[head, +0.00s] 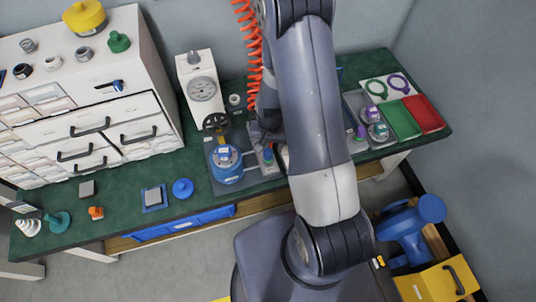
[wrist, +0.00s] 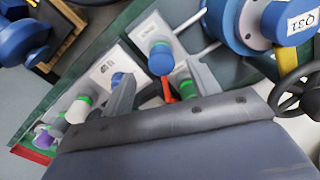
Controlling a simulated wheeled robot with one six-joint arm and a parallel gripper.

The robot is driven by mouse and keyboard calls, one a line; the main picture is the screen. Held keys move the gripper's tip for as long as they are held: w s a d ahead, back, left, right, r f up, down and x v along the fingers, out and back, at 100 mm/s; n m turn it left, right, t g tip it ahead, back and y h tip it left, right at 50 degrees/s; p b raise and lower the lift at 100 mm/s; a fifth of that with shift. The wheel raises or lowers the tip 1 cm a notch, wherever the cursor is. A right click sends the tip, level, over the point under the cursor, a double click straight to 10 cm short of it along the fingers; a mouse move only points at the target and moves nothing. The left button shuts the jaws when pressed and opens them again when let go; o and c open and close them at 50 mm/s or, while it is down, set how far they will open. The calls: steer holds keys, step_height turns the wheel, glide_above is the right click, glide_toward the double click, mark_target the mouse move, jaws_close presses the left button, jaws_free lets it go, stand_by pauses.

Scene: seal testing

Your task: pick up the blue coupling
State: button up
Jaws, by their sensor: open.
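A small coupling with a blue top and a green ring (head: 268,155) stands upright on a grey plate, right of the large blue cylinder. I take it for the blue coupling, and in the wrist view it is the blue-topped piece (wrist: 160,60) on a pale labelled plate. My gripper (head: 262,133) is just behind it in the head view, partly hidden by my arm. In the wrist view my gripper's grey fingers (wrist: 162,88) are apart, with the blue top showing beyond the gap between them. I see nothing held. I cannot tell the exact distance.
The large blue cylinder (head: 226,168) stands close on the left, below a gauge with a handwheel (head: 216,122). Grey trays (head: 354,103), a green tray (head: 401,121) and a red tray (head: 424,112) are at right. A blue disc (head: 183,188) lies on the green bench (head: 120,205).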

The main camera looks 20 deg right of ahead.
mark_target(268, 151)
steer(key=shift+w+f+p, duration=0.15)
steer(key=shift+f+p, duration=0.45)
steer(key=shift+f, duration=1.95)
steer(key=c, duration=1.1)
steer(key=shift+r, duration=0.1)
